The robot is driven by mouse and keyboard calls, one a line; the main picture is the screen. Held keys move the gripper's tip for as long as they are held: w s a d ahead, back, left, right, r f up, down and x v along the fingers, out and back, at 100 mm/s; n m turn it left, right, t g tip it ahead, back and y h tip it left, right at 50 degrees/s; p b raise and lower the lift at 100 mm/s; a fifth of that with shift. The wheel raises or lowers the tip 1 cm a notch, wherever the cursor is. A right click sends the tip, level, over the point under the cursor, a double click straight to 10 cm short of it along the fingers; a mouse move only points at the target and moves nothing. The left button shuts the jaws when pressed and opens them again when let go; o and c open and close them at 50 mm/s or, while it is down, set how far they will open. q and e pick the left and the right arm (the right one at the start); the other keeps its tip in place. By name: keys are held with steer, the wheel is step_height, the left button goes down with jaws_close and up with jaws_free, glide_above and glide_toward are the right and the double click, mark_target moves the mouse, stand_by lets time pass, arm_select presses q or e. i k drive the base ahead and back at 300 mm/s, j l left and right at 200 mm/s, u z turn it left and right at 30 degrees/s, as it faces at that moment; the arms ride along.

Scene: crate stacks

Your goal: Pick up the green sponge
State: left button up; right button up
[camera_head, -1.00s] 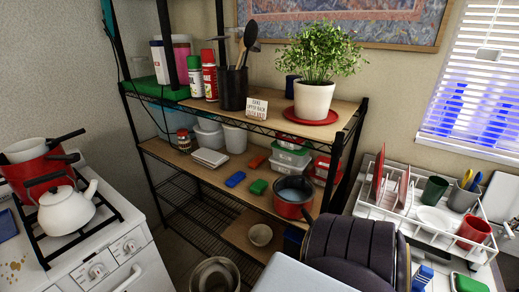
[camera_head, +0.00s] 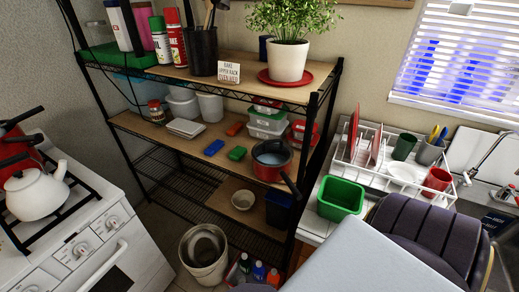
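The green sponge (camera_head: 237,153) lies flat on the wooden middle shelf (camera_head: 152,129) of the black wire rack, near its front edge. A blue sponge (camera_head: 214,147) lies just left of it, and an orange-red sponge (camera_head: 235,129) lies behind. A red pot (camera_head: 270,171) with a dark handle stands close on its right. Nothing covers the green sponge. Neither of my grippers is in view.
The upper shelf holds a potted plant (camera_head: 289,59) and spray cans above the sponge. A stove (camera_head: 70,225) stands left.

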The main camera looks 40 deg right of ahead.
mark_target(237, 154)
steer(key=z, duration=1.15)
steer(key=u, duration=1.55)
steer(key=z, duration=1.5)
